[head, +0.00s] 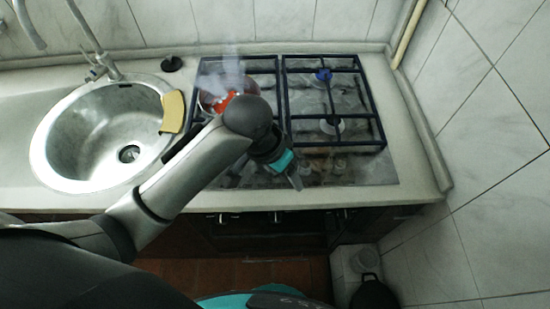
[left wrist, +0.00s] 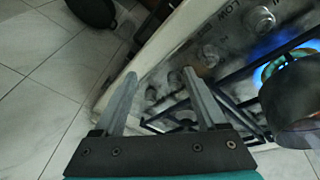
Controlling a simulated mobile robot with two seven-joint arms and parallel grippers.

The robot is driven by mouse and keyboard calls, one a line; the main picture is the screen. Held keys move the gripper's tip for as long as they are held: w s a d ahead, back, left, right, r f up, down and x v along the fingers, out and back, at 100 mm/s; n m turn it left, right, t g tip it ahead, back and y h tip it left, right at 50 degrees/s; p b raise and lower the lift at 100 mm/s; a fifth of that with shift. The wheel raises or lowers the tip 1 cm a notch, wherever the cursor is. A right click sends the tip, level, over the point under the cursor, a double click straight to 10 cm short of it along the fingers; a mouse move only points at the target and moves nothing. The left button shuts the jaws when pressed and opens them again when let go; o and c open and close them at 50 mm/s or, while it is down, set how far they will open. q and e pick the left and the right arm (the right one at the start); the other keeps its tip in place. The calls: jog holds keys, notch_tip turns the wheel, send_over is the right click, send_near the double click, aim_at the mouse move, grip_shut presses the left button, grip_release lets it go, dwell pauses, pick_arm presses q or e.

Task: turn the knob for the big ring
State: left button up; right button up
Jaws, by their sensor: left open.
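The gas hob (head: 388,148) has a row of knobs along its front edge. Two knobs (head: 340,166) show to the right of my left gripper (head: 285,170); the others are hidden behind my arm. In the left wrist view, a large pale knob (left wrist: 260,20) sits beside the printed LOW, with several more knobs (left wrist: 210,55) along the panel. My left gripper (left wrist: 160,76) is open and empty, its fingers pointing toward the knob panel. I cannot tell whether either finger touches a knob. My right gripper is out of view.
A steaming pot (head: 208,102) with orange contents is partly hidden by my arm. A blue flame (left wrist: 284,62) burns near a dark pot (left wrist: 290,95). Dark grates cover the hob. The sink (head: 60,130) is left; a tiled wall (head: 490,130) is right.

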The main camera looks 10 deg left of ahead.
pick_arm(q)
jog(key=w+a+r+g+y, duration=0.2)
jog(key=w+a+r+y, duration=0.1)
jog(key=w+a+r, duration=0.3)
jog(key=f, duration=0.5)
jog(key=d+f+b, duration=0.1)
jog(key=f, duration=0.4)
jog(key=f+b, duration=0.1)
jog(key=f, duration=0.4)
jog(key=shift+w+d, duration=0.15)
jog(key=shift+w, duration=0.25)
grip_shut()
